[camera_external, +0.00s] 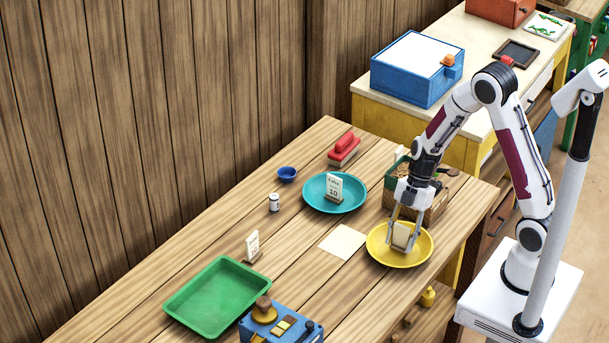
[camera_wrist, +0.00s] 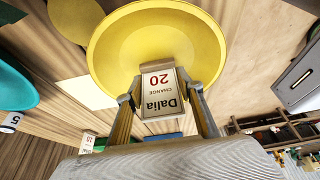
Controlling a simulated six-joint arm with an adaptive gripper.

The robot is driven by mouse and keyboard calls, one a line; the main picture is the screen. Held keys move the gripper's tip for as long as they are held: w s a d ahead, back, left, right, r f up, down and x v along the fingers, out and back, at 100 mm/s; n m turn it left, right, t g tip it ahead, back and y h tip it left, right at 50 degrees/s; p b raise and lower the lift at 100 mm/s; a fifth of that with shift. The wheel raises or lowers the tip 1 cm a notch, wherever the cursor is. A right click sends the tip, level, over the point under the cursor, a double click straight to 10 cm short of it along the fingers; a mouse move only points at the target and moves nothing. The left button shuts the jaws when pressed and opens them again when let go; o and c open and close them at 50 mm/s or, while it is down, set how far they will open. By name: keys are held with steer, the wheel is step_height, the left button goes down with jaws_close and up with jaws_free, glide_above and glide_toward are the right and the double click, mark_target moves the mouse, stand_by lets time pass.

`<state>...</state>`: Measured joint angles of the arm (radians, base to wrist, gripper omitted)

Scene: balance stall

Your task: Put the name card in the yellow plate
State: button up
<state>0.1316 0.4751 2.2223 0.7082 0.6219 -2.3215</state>
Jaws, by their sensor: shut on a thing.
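The name card (camera_external: 401,235) is pale; in the wrist view the card (camera_wrist: 160,97) reads "Dalia", "CHANGE" and a red 20. My gripper (camera_external: 404,246) is shut on it, with a finger at each side, as the wrist view of my gripper (camera_wrist: 163,92) also shows. The yellow plate (camera_external: 382,255) lies on the table's right part, directly under my gripper. In the wrist view the plate (camera_wrist: 150,40) shows behind the card. The card is within the plate's outline, but I cannot tell whether it touches the plate.
A teal plate (camera_external: 315,203) holds another card (camera_external: 334,187) marked 10. A third card (camera_external: 252,245) stands by the green tray (camera_external: 205,298). A paper sheet (camera_external: 342,242) lies left of the yellow plate. A box (camera_external: 436,205) stands close behind my gripper.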

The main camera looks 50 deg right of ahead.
steer(key=o, duration=1.2)
steer(key=shift+r, duration=0.1)
steer(key=shift+r, duration=3.45)
